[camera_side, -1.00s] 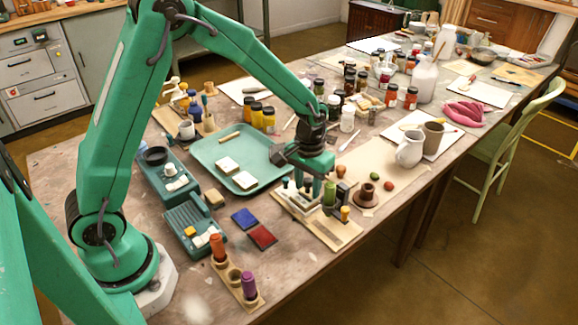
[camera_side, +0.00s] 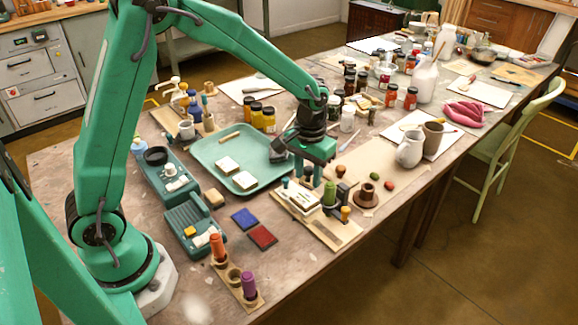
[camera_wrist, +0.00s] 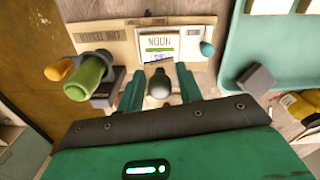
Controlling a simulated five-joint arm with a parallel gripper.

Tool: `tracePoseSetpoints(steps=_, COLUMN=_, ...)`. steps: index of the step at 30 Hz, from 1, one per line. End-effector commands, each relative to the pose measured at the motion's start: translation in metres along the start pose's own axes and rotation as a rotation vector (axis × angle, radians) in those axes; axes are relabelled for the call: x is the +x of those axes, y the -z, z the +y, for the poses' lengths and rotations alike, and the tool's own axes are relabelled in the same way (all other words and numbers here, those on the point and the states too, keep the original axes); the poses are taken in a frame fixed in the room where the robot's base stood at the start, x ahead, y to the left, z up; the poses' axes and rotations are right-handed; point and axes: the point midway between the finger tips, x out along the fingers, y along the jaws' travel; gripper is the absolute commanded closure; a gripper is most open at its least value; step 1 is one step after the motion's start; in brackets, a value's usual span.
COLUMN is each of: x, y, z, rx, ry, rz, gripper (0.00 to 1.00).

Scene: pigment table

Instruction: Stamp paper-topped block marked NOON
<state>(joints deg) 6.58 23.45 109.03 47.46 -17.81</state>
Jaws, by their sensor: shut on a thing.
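In the side view the block's white top (camera_side: 303,200) lies just below my gripper (camera_side: 308,178). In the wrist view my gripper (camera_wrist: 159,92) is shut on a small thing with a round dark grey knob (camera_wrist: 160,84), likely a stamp. Its lower end is hidden.
A green cylinder (camera_side: 329,193) and an orange knob (camera_side: 345,213) stand close by the block. A blue knob (camera_wrist: 207,48) is at its other side. A teal tray (camera_side: 210,148) with white-topped blocks lies left. Blue (camera_side: 244,218) and red (camera_side: 262,237) pads lie in front.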

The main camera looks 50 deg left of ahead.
Motion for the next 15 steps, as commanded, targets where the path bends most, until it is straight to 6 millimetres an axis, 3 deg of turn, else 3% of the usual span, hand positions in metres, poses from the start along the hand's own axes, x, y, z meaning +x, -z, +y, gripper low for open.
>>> tracePoseSetpoints(steps=15, x=-0.029, y=0.001, z=0.000, rx=0.000, ry=-0.001, rz=0.003, gripper=0.82)
